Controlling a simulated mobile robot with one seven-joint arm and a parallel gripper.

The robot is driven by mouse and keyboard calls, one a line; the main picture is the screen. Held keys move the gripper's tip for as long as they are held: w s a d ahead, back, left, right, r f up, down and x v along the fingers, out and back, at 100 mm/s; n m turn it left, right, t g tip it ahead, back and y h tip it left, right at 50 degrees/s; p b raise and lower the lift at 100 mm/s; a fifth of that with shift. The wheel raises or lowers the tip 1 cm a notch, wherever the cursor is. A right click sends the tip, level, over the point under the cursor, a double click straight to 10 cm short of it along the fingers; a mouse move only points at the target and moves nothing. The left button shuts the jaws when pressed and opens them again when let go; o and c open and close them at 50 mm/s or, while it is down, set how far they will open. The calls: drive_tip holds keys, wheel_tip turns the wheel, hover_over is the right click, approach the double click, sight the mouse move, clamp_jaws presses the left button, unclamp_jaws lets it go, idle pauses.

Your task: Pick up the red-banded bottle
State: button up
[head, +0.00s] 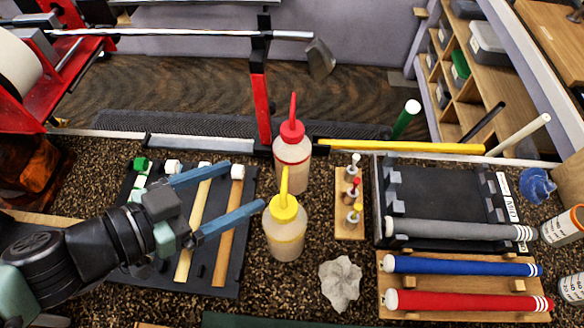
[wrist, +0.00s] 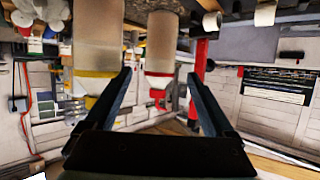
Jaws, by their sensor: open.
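The red-banded bottle (head: 291,172), translucent with a red cap and a tall red nozzle, stands upright on the speckled bench. The yellow-capped bottle (head: 284,240) stands upright in front of it, nearer the camera. My gripper (head: 246,187) is open and empty, reaching in from the left with its blue fingers short of the bottles. In the wrist view, which is upside down, the red-banded bottle (wrist: 161,50) shows between and beyond the fingers of my gripper (wrist: 160,77). The yellow-capped bottle (wrist: 97,40) shows just left of the left finger.
A dark tray with wooden strips (head: 232,285) lies under my arm. A wooden block with small bottles (head: 343,225) stands to the right. A crumpled pale cloth (head: 341,283) lies at front. Grey (head: 450,229), blue (head: 450,266) and red (head: 450,301) grips lie at right.

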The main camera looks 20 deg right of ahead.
sight(293, 163)
drive_tip(key=p+x, duration=0.1)
drive_tip(key=x, duration=1.1)
drive_tip(key=shift+w+d+f, duration=0.2)
drive_tip(key=shift+w+d, duration=0.1)
drive_tip(key=c, duration=1.3)
